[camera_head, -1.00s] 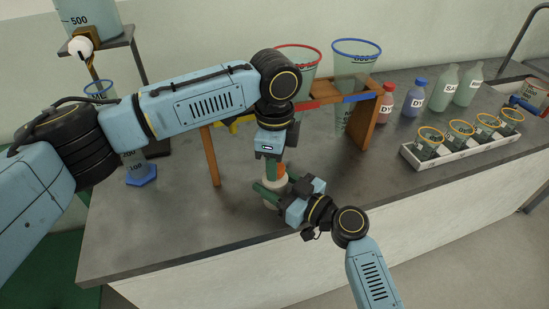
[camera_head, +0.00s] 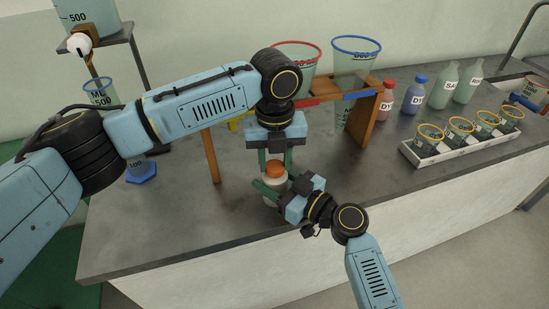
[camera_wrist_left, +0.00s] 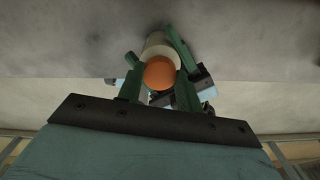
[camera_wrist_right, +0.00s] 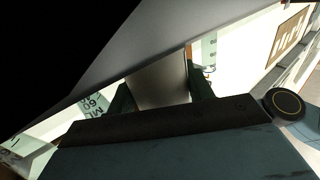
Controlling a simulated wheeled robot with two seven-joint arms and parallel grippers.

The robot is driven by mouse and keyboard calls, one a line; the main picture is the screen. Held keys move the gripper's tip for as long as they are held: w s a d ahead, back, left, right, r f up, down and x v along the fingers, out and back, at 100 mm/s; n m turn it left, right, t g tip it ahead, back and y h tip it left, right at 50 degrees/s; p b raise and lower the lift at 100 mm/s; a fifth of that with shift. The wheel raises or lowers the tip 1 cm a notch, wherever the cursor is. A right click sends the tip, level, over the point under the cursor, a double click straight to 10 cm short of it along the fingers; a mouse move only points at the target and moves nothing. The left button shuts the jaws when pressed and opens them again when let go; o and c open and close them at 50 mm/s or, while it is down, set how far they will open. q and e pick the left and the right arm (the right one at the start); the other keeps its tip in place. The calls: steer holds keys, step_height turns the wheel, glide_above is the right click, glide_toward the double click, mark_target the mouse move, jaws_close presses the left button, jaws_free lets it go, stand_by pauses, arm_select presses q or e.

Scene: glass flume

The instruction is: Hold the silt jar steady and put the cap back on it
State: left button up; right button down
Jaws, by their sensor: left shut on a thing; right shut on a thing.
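The pale silt jar (camera_head: 269,203) stands upright on the grey bench. The orange cap (camera_head: 274,171) is at the jar's mouth and looks level; whether it is threaded on cannot be told. My left gripper (camera_head: 275,163) points down from above and is shut on the cap, one green finger on each side. The left wrist view shows the cap (camera_wrist_left: 159,73) between the fingers with the jar (camera_wrist_left: 158,42) behind it. My right gripper (camera_head: 274,187) comes from the front right and is shut around the jar's body. The right wrist view shows the jar (camera_wrist_right: 160,82) between its fingers.
A wooden rack (camera_head: 364,120) holding red-rimmed (camera_head: 297,60) and blue-rimmed (camera_head: 355,62) vessels stands close behind. A blue-footed cylinder (camera_head: 141,178) is at left. Bottles (camera_head: 443,86) and a white tray (camera_head: 458,150) of small beakers are at right. The front bench is clear.

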arm_select(q)
steer(key=m, duration=1.1)
steer(key=shift+d+m, duration=0.1)
steer(key=shift+m, duration=0.2)
steer(key=o, duration=0.9)
steer(key=shift+o, duration=0.2)
steer(key=shift+r, duration=2.25)
